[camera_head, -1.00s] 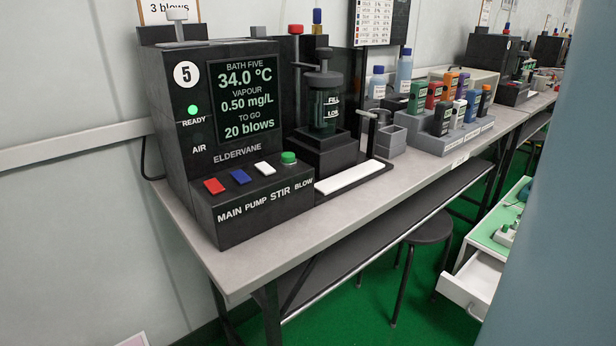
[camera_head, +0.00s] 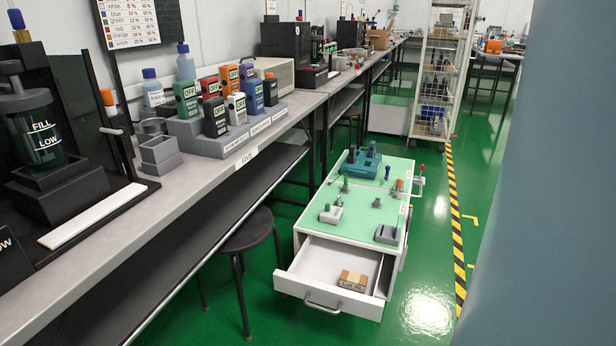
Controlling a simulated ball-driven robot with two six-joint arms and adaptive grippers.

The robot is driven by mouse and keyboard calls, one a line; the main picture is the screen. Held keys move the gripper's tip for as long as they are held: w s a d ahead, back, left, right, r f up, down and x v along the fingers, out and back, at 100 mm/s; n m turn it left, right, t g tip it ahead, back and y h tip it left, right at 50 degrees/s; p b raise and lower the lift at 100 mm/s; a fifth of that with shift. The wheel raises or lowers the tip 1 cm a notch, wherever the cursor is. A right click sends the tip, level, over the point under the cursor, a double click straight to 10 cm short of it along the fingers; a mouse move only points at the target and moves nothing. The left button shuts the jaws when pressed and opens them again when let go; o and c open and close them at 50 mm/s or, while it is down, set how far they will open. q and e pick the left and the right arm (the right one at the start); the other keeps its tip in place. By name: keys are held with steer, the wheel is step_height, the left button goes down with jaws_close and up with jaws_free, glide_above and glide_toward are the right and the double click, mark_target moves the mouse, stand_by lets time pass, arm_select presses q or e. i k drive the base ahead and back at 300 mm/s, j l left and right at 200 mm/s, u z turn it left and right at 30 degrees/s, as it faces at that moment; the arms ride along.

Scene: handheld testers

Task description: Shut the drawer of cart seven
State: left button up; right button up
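A white cart (camera_head: 307,233) with a green top stands on the green floor to the right of the bench. Its front drawer (camera_head: 300,284) is pulled open toward me, with a grey bar handle (camera_head: 322,303) on its face. A small tan and brown block with a label (camera_head: 353,281) lies inside the drawer. I cannot read a number seven on the cart. Neither of my grippers shows in the head view.
A long grey bench (camera_head: 203,178) with testers runs along the left, and a black stool (camera_head: 248,233) stands between it and the cart. A blue-grey surface (camera_head: 546,190) blocks the right side. A white shelf rack (camera_head: 437,85) stands behind. Green floor is clear before the drawer.

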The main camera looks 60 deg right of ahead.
mark_target(314, 275)
steer(key=z, duration=1)
steer(key=j+z, duration=0.2)
steer(key=z, duration=0.2)
steer(key=j+z, duration=0.2)
steer(key=z, duration=0.2)
steer(key=j+z, duration=0.2)
steer(key=z, duration=0.2)
steer(key=k+l, duration=0.05)
